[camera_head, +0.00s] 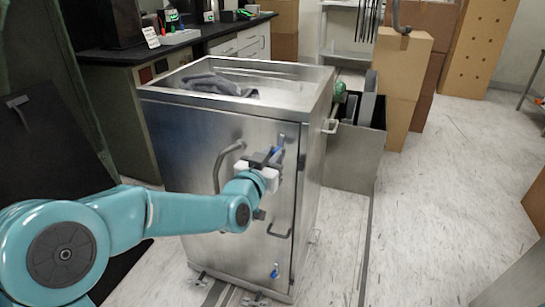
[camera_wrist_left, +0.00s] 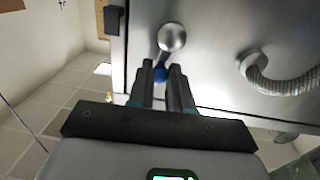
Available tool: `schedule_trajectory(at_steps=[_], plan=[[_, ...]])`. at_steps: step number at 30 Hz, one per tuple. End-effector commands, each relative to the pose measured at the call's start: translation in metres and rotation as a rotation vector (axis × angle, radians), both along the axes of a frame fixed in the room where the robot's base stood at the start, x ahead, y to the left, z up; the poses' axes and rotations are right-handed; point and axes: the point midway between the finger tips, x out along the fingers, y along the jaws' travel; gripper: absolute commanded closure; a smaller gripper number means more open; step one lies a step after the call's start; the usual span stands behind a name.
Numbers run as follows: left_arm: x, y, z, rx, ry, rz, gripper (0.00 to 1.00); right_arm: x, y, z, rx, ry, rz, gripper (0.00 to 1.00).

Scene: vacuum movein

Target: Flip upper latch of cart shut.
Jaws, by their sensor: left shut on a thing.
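The cart (camera_head: 200,135) is a tall stainless steel cabinet with a closed-looking front door. Its upper latch (camera_head: 281,141) is a small metal piece with a blue grip, high on the front near the right edge. My left gripper (camera_head: 276,156) is at this latch and partly covers it. In the left wrist view, the fingers of my left gripper (camera_wrist_left: 162,74) are close together around the blue grip of the latch (camera_wrist_left: 161,71), just below a round metal knob (camera_wrist_left: 172,37). The latch's exact angle is hard to tell. My right gripper is not in view.
A lower blue latch (camera_head: 275,271) is near the cart's bottom. A curved handle (camera_head: 220,165) is left of my gripper; it shows large in the wrist view (camera_wrist_left: 280,84). A dark counter (camera_head: 205,38) and cardboard boxes (camera_head: 402,65) stand behind.

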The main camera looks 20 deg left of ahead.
Motion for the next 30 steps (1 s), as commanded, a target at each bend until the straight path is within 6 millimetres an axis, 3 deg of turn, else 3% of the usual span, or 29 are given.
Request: schedule_trajectory(at_steps=[10,30], plan=[[0.000,-0.007,-0.002,0.315,-0.012,0.000,1.00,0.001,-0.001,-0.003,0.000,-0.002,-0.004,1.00],[-0.001,-0.023,-0.016,0.951,-0.034,0.000,1.00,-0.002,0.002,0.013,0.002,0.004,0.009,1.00]])
